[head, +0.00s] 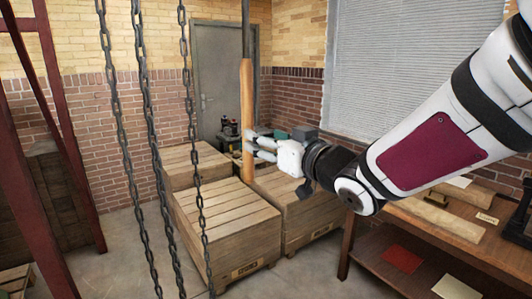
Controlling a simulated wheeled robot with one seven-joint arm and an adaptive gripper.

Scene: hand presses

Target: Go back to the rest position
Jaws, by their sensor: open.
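My gripper (252,144) shows in the head view near the middle, at the end of my white arm that comes in from the right. It points left and its fingers are spread open. A wooden handle (247,85) on a dark rod hangs upright right at the fingertips. I cannot tell whether the handle stands between the fingers or just past them, or whether they touch it.
Several wooden crates (225,222) stand on the floor below my gripper. Chains (143,130) hang at the left, beside a red metal frame (62,125). A wooden workbench (425,232) with boards and papers stands at the lower right. A grey door (222,75) is behind.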

